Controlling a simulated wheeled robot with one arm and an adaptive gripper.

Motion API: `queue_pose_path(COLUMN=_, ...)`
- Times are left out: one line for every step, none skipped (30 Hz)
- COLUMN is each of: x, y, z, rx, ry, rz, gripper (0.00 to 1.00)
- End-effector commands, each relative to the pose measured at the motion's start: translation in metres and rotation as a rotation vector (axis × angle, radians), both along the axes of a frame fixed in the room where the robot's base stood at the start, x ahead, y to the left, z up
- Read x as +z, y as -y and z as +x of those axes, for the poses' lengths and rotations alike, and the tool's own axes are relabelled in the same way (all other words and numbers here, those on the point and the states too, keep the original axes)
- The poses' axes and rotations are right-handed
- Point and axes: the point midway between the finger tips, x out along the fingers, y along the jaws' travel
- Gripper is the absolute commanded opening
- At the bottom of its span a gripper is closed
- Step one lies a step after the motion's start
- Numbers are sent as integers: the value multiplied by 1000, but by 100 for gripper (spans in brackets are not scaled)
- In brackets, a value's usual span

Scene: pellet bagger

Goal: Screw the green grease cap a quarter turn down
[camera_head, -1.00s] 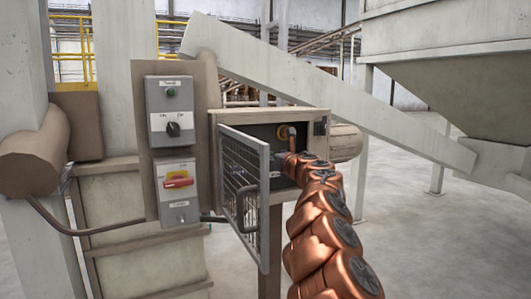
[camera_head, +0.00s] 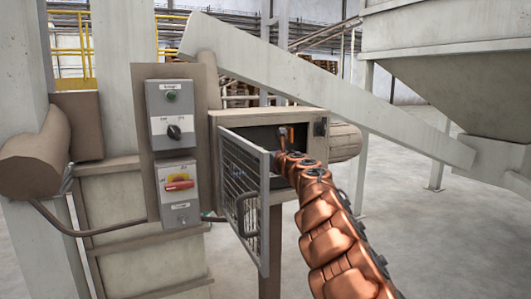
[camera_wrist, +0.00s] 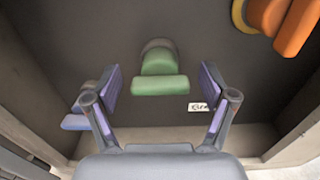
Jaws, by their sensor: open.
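In the wrist view the green grease cap (camera_wrist: 160,86) shows as a green bar with a rounded green part behind it, against the dark back of the box. My gripper (camera_wrist: 161,84) is open, with one purple-padded finger on each side of the cap. There is a gap between the cap and each finger. I cannot tell how far the fingertips are from it in depth. In the head view my arm reaches into the open box (camera_head: 222,120), and the cap and fingers are hidden there.
An orange handle (camera_wrist: 292,25) is at the upper right of the wrist view, and a blue part (camera_wrist: 75,122) is at the left beside a finger. A small white label (camera_wrist: 198,106) sits right of the cap. The mesh door (camera_head: 243,195) hangs open left of my arm.

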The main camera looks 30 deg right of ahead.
Motion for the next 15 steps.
queue_pose_path(x=0, y=0, z=1, rx=0, ry=0, rz=1, gripper=83)
queue_pose_path(x=0, y=0, z=1, rx=0, ry=0, rz=1, gripper=83)
queue_pose_path(x=0, y=0, z=1, rx=0, ry=0, rz=1, gripper=83)
queue_pose_path(x=0, y=0, z=1, rx=0, ry=0, rz=1, gripper=83)
queue_pose_path(x=0, y=0, z=1, rx=0, ry=0, rz=1, gripper=83)
queue_pose_path(x=0, y=0, z=1, rx=0, ry=0, rz=1, gripper=83)
queue_pose_path(x=0, y=0, z=1, rx=0, ry=0, rz=1, gripper=83)
queue_pose_path(x=0, y=0, z=1, rx=0, ry=0, rz=1, gripper=83)
queue_pose_path(x=0, y=0, z=1, rx=0, ry=0, rz=1, gripper=83)
queue_pose_path(x=0, y=0, z=1, rx=0, ry=0, rz=1, gripper=82)
queue_pose_path(x=0, y=0, z=1, rx=0, ry=0, rz=1, gripper=79)
queue_pose_path(x=0, y=0, z=1, rx=0, ry=0, rz=1, gripper=75)
queue_pose_path(x=0, y=0, z=1, rx=0, ry=0, rz=1, gripper=72)
queue_pose_path(x=0, y=0, z=1, rx=0, ry=0, rz=1, gripper=69)
queue_pose_path(x=0, y=0, z=1, rx=0, ry=0, rz=1, gripper=65)
